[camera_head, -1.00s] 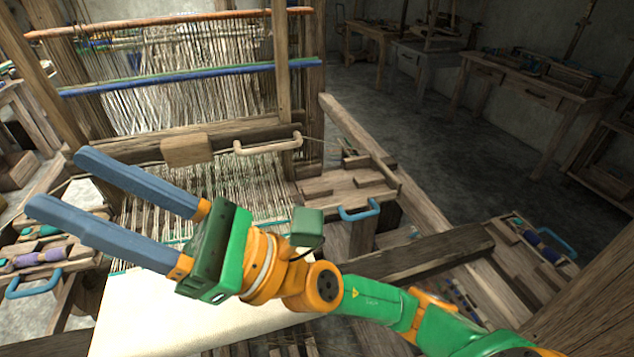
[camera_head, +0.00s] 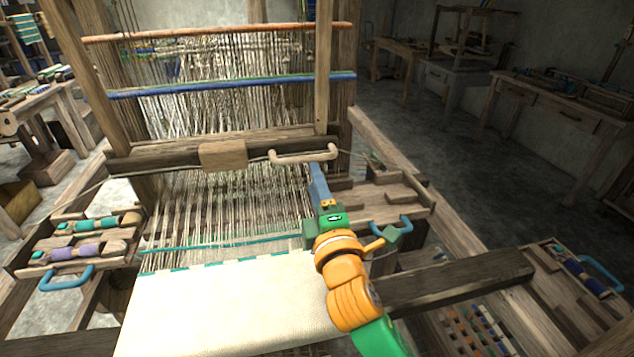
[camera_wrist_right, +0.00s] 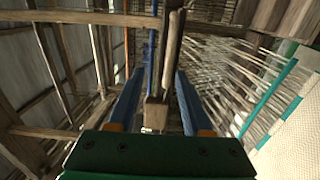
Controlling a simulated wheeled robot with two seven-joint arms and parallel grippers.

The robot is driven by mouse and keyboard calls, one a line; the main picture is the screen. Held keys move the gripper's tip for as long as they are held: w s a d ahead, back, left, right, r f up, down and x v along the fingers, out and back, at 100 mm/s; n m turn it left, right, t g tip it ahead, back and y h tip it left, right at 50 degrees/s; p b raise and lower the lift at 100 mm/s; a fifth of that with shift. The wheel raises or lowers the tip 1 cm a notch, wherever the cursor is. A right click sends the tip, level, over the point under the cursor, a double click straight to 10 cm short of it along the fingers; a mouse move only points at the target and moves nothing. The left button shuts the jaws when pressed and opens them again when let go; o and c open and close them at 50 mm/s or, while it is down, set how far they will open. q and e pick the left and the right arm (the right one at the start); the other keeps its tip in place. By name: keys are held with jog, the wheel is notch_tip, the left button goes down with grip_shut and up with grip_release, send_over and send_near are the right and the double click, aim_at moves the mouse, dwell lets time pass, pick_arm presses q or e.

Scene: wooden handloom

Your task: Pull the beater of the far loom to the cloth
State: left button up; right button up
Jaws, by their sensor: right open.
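The beater (camera_head: 250,148) is a dark wooden beam across the warp, with a lighter block at its middle. A pale bar handle (camera_head: 303,153) is on its right part. The cream cloth (camera_head: 230,305) lies in front, with bare warp threads between it and the beater. My right gripper (camera_head: 316,170) is open, its blue fingers pointing at the beater just below the handle. In the right wrist view the handle (camera_wrist_right: 173,50) appears between the fingers (camera_wrist_right: 160,76); I cannot tell whether they touch it. My left gripper is out of view.
A tray of bobbins (camera_head: 85,240) with a blue handle stands left of the warp. An upright post (camera_head: 322,70) rises behind the handle. A thick beam (camera_head: 455,280) lies at lower right.

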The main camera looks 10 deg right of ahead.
jog(key=shift+s, duration=0.1)
jog(key=shift+c, duration=0.5)
grip_shut()
dwell(0.8)
jog(key=shift+o, duration=0.5)
grip_release()
jog(key=shift+s, duration=0.1)
